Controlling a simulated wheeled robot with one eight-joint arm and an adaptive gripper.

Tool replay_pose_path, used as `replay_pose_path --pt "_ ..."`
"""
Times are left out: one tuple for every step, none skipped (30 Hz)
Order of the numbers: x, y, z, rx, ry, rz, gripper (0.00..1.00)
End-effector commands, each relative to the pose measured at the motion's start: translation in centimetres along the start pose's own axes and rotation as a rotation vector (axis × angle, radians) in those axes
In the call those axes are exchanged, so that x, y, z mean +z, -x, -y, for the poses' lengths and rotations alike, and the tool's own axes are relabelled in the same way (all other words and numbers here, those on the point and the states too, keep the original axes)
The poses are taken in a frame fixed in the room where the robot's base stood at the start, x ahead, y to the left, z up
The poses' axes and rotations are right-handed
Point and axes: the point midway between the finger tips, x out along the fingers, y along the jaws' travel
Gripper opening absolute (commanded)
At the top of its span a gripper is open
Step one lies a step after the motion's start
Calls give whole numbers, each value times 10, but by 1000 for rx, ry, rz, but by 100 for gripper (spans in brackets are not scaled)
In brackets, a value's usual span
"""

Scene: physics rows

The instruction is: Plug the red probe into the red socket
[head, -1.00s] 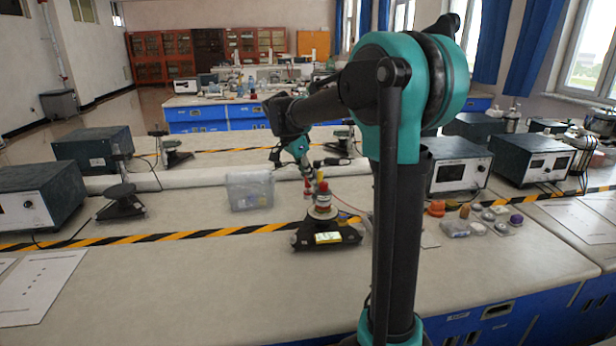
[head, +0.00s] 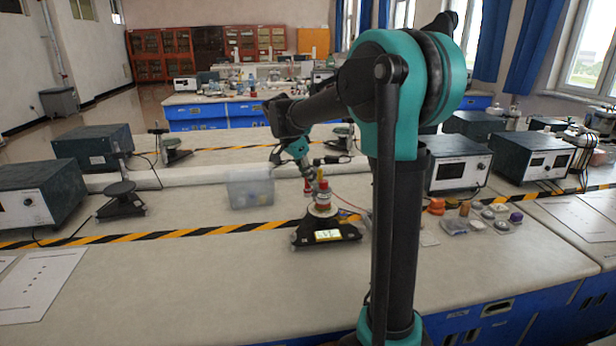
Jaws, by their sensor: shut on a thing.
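A black-based instrument (head: 327,235) with a lit yellow-green label or display stands on the near bench, left of my arm's column. Red and yellow parts (head: 323,190) rise from its pale round top. At this size I cannot tell which of them is the red socket. My gripper (head: 307,184) points down just at the upper left of these parts. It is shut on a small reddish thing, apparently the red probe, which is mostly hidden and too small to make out. I cannot tell whether the probe touches the socket.
A clear plastic box (head: 250,188) stands left of the instrument. A thin red wire (head: 352,207) runs to its right. Boxed meters (head: 460,163) and several small items (head: 480,220) are at the right. The front bench (head: 200,285) is clear.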

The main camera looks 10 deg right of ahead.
Motion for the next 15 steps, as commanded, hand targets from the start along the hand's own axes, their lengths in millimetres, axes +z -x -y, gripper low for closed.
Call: replay_pose_path --pt "0 0 0 0 0 0 0" --pt "0 -1 0 0 0 0 0" --pt "0 -1 0 0 0 0 0" --pt "1 -2 0 0 0 0 0" --pt "1 -2 0 0 0 0 0" --pt "1 -2 0 0 0 0 0" --pt "1 -3 0 0 0 0 0" --pt "1 -3 0 0 0 0 0" --pt "1 -3 0 0 0 0 0" --pt "2 -4 0 0 0 0 0" --pt "2 -4 0 0 0 0 0" --pt "2 -4 0 0 0 0 0" --pt "2 -5 0 0 0 0 0" --pt "2 -5 0 0 0 0 0" --pt "2 -5 0 0 0 0 0"
